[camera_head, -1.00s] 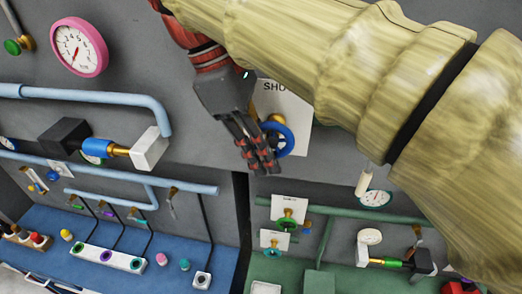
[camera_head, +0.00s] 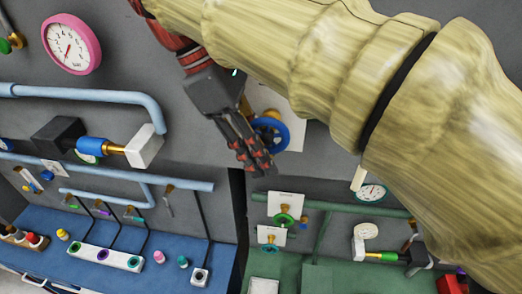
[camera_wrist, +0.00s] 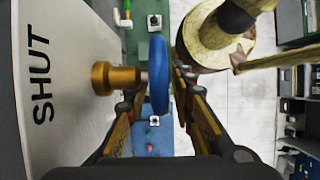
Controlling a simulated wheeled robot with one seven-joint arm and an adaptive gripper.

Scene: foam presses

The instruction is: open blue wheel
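The blue wheel (camera_head: 284,136) sits on a brass stem (camera_wrist: 115,77) that sticks out from the grey wall panel. My gripper (camera_head: 257,166) is beside it in the head view and covers its left part. In the wrist view the blue wheel (camera_wrist: 158,72) shows edge-on, with its rim between the two fingers of my gripper (camera_wrist: 160,90). The fingers are apart, and a gap shows on each side of the rim. A white plate marked SHUT (camera_wrist: 75,90) is behind the wheel. My arm hides part of this plate in the head view.
A pink-rimmed gauge (camera_head: 71,45) and light blue pipes (camera_head: 90,92) are on the wall to the left. Below the wheel, a green pipe (camera_head: 335,207) carries small green-wheeled valves (camera_head: 284,220). A white-faced gauge (camera_head: 371,191) is at lower right.

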